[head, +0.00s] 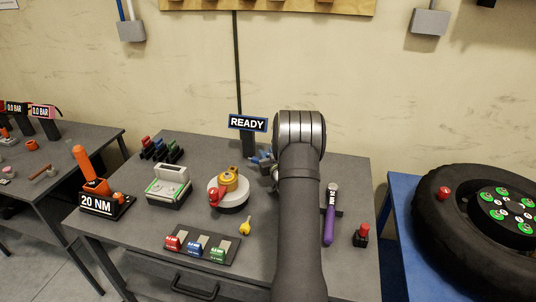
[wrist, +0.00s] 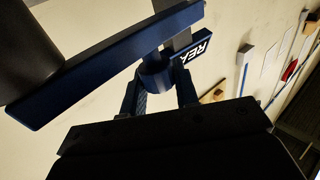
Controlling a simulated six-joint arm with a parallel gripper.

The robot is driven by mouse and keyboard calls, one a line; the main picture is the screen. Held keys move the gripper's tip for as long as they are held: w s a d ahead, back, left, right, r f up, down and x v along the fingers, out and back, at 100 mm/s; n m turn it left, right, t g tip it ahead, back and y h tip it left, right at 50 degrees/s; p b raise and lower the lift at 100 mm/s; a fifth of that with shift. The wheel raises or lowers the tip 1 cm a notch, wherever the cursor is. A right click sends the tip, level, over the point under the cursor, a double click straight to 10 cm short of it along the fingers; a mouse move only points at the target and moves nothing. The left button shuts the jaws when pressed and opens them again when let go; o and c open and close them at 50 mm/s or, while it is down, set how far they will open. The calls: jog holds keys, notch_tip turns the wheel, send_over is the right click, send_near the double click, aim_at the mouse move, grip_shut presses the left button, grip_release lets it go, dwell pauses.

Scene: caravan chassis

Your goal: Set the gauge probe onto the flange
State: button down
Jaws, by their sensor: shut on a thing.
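My gripper (wrist: 158,88) is shut on a dark blue piece (wrist: 105,62), which I take to be the gauge probe. In the wrist view its jaws close around a short round stem under a long flat bar. A dark cylinder (wrist: 28,40) stands at the bar's left end. In the head view a bit of blue (head: 261,160) shows beside my arm, below the READY sign (head: 247,123); the arm hides the rest. I cannot tell for sure which thing is the flange. A round white base (head: 229,203) with a brass-coloured top and a red part stands on the grey table.
The table (head: 145,235) also holds an orange tool on a 20 NM stand (head: 103,205), a grey-green box (head: 168,188), a tray of coloured blocks (head: 201,247), a yellow piece (head: 245,227) and a purple wrench (head: 329,222). A tyre (head: 440,235) lies on the blue bench at right.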

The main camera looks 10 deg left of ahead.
jog(key=shift+s+d+n+g+y, duration=0.15)
jog(key=shift+s+n+g+y, duration=0.7)
jog(key=shift+n+g+y, duration=0.7)
jog(key=shift+s+d+n+g+y, duration=0.15)
jog(key=shift+s+n+g+y, duration=0.9)
jog(key=shift+g, duration=0.85)
jog(key=shift+s+d+n+g+y, duration=0.15)
jog(key=shift+s+n+g+y, duration=0.55)
jog(key=shift+n+g+y, duration=0.7)
jog(key=shift+r+g+h, duration=0.1)
jog(key=shift+g+h, duration=0.2)
jog(key=shift+g, duration=0.15)
jog(key=c, duration=1.1)
grip_release()
jog(key=s+d+r, duration=0.1)
jog(key=d+r, duration=0.6)
jog(key=s+d+r, duration=0.1)
jog(key=d+r, duration=0.3)
jog(key=shift+s+d, duration=0.2)
jog(key=shift+s, duration=0.15)
jog(key=shift+c, duration=0.5)
